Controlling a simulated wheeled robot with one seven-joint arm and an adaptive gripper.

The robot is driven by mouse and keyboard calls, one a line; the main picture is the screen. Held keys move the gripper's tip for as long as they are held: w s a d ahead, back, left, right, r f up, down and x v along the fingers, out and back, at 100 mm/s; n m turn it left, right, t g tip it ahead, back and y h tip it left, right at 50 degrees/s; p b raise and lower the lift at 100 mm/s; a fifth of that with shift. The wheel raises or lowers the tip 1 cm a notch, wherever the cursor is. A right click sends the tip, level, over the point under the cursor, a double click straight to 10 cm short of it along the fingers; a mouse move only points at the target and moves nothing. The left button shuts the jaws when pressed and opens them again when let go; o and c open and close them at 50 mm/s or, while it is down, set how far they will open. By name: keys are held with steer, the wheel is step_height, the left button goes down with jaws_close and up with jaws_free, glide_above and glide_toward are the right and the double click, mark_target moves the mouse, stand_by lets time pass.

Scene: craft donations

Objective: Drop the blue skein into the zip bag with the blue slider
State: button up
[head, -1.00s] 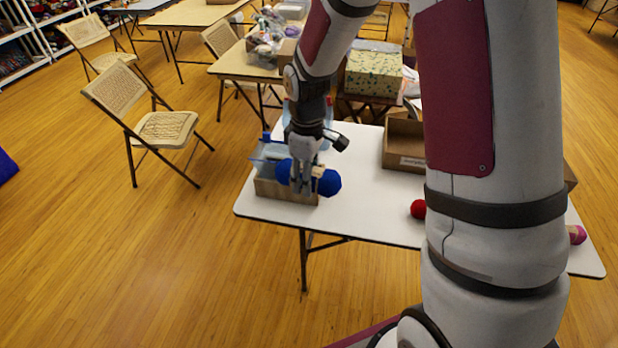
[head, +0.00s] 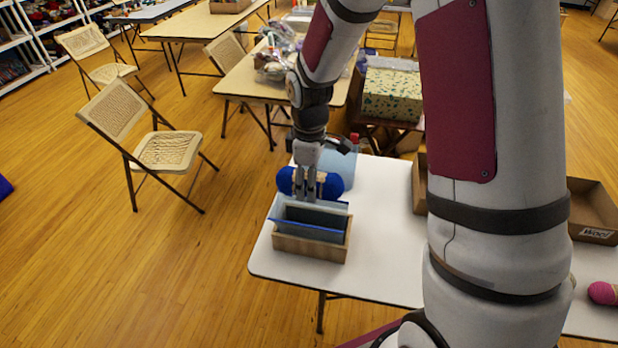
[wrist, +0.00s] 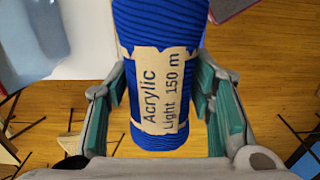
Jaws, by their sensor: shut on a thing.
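The blue skein (head: 334,186) lies crosswise in my gripper (head: 306,196), which is shut on its middle. In the wrist view the blue skein (wrist: 160,25) has a tan label reading "Acrylic Light 150 m", between the fingers of my gripper (wrist: 163,95). A clear zip bag with a blue strip along its mouth (head: 305,229) stands open in a wooden holder (head: 310,248) at the table's near left corner. The skein shows just above the bag's back edge in the head view; its exact height over the mouth cannot be told.
A second pale blue bag (head: 343,168) with a red piece on top stands behind my gripper on the white table (head: 385,240). A cardboard box labelled "Wool" (head: 597,210) and a pink skein (head: 603,292) are at the right. My arm hides the table's middle.

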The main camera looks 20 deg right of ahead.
steer(key=shift+f+b, duration=1.25)
steer(key=shift+f, duration=1.45)
steer(key=o, duration=1.2)
step_height(320, 180, up, 12)
